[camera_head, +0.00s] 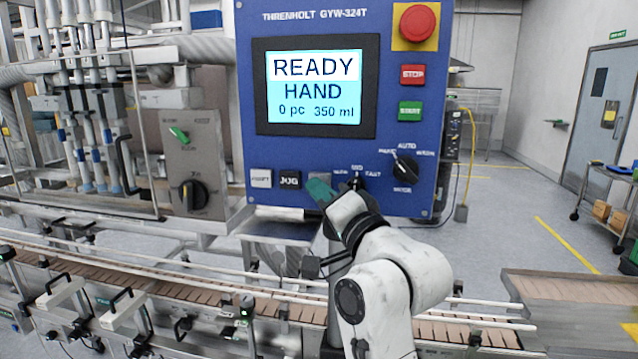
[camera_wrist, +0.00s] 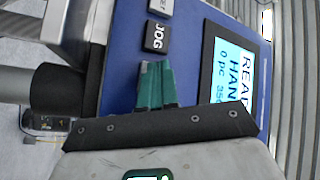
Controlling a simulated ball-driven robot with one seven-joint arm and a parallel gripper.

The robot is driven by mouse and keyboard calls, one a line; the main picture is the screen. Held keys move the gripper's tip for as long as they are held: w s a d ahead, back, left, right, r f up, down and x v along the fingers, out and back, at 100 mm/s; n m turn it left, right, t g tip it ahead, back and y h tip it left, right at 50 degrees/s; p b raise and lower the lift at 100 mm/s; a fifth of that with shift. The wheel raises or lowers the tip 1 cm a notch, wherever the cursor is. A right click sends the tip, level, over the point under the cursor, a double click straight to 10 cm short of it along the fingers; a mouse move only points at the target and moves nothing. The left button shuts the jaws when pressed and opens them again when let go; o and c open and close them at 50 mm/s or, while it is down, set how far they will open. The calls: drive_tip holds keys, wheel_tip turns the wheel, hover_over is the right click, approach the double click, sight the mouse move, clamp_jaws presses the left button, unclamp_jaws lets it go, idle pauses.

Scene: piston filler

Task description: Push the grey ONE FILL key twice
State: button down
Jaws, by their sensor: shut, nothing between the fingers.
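The blue control panel (camera_head: 300,150) faces me, with its screen (camera_head: 315,85) reading READY, HAND, 0 pc, 350 ml. My gripper (camera_head: 317,187) is shut and empty, its green fingertips at the lower key row, just right of the black JOG key (camera_head: 289,180). A grey key (camera_head: 321,177) shows just above the fingertips, mostly hidden by them; its label cannot be read. In the wrist view, my green fingers (camera_wrist: 154,68) point at the panel below the JOG key (camera_wrist: 157,37), with a grey sliver (camera_wrist: 144,68) beside their tips. I cannot tell whether they touch the key.
A white key (camera_head: 261,178) sits left of JOG. The mode knob (camera_head: 405,168), green START key (camera_head: 410,111), red STOP key (camera_head: 412,75) and red emergency button (camera_head: 417,23) are on the panel's right. A conveyor (camera_head: 180,298) runs below the panel.

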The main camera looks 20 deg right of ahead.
drive_tip(key=shift+w+d, duration=0.15)
drive_tip(key=shift+w, duration=0.05)
idle(0.3)
idle(0.3)
drive_tip(key=shift+s+a, duration=0.45)
drive_tip(key=shift+s, duration=0.2)
drive_tip(key=s+a, duration=0.1)
drive_tip(key=s, duration=0.1)
drive_tip(key=s+a+p, duration=0.1)
drive_tip(key=s+a, duration=0.1)
idle(0.5)
idle(0.6)
